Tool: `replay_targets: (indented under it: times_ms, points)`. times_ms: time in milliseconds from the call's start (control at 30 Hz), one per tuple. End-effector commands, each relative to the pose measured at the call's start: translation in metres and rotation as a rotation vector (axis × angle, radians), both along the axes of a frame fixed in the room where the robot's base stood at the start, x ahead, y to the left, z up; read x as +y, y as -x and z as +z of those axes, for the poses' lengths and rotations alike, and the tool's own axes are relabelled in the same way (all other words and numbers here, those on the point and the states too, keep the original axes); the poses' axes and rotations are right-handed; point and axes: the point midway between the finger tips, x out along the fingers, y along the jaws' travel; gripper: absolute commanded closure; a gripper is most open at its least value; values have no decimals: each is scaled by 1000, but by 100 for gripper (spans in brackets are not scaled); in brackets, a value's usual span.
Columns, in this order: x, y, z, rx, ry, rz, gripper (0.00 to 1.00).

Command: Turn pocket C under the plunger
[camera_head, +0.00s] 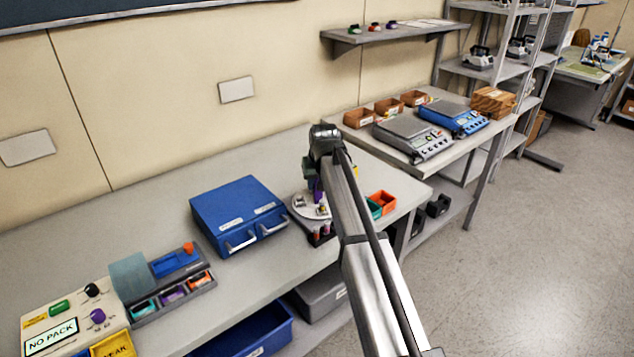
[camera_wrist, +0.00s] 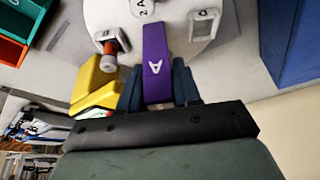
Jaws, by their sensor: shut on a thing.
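The white round turntable (camera_head: 300,207) stands on the bench right of the blue case, partly hidden behind my arm. In the wrist view its disc (camera_wrist: 180,40) fills the top middle. A yellow part (camera_wrist: 92,85) stands beside the disc, left of my fingers.
The blue case (camera_head: 240,213) stands close to the turntable's left. Orange (camera_head: 381,201) and green (camera_head: 374,209) bins lie to its right, near the bench edge. Bare bench (camera_head: 130,215) lies behind and left of the case.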

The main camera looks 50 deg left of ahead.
Motion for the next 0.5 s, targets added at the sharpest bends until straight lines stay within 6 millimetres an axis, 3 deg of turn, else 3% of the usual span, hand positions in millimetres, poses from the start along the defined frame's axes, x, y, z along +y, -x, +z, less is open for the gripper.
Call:
replay_targets:
  times_ms: [500]
  points:
    - [0, -2, 1, -2, 0, -257, 100]
